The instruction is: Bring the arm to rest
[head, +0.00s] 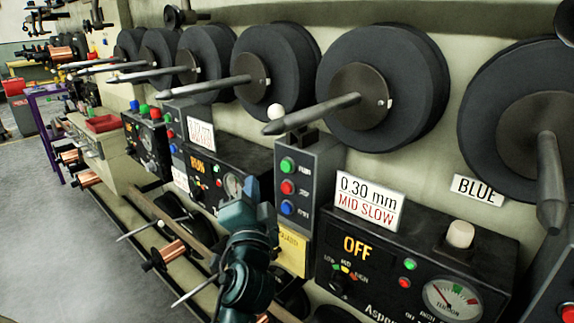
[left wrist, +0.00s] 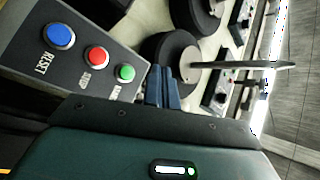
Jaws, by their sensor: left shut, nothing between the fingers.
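My left arm, teal and dark, comes up from the bottom middle of the head view. Its gripper (head: 252,190) is in front of the winding machines, just left of a grey button box (head: 318,185). In the left wrist view the two blue-grey fingers (left wrist: 163,88) are together with nothing between them. They are near the button box (left wrist: 75,45), which has blue, red and green buttons; I cannot tell whether they touch anything. My right gripper is in neither view.
A black control panel (head: 410,265) reading OFF stands right of the arm, with a "0.30 mm" sign (head: 368,200) on it. Large black spools (head: 383,85) with protruding spindles line the wall. Copper spools (head: 166,252) sit low. Open grey floor (head: 50,230) lies left.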

